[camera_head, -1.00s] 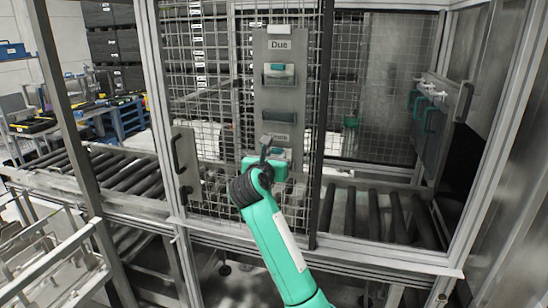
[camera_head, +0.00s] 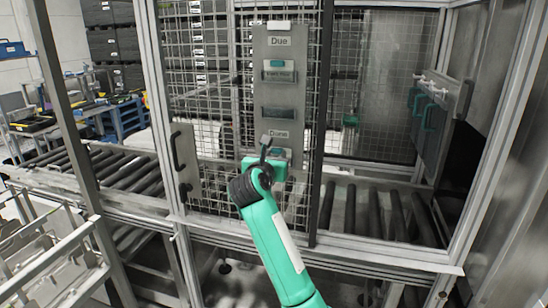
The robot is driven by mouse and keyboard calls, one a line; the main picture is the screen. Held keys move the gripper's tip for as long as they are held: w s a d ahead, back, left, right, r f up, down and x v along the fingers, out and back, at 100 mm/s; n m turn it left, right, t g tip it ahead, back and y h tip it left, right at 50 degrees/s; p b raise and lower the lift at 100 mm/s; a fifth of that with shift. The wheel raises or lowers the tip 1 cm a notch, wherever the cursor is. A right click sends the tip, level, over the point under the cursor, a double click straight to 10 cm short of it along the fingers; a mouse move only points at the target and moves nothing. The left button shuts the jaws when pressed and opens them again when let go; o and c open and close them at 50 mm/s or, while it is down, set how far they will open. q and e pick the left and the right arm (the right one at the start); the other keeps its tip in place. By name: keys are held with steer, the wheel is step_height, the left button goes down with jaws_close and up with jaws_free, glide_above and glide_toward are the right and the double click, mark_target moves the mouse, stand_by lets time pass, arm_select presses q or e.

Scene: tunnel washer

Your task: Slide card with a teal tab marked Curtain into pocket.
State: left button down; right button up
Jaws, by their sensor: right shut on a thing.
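A grey board (camera_head: 262,95) hangs on the mesh, with a "Due" label at its top and a "Done" label lower down. A card with a teal tab (camera_head: 278,63) stands in the upper pocket (camera_head: 279,76) under "Due"; its print is too small to read. A dark pocket (camera_head: 278,113) below it shows no card. My right gripper (camera_head: 266,150) is in front of the board just below the "Done" label, shut on a card (camera_head: 280,153) whose teal tab shows beside the fingers. My wrist hides most of the card and the place behind it. My left gripper is out of view.
A metal frame post (camera_head: 160,110) and a door handle (camera_head: 178,152) stand left of the board. A dark upright (camera_head: 322,120) is close on its right. Roller conveyors (camera_head: 375,215) run below. Dark panels with teal handles (camera_head: 428,115) hang at right.

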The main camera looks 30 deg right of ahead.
steer(key=o, duration=1)
steer(key=shift+o, duration=0.2)
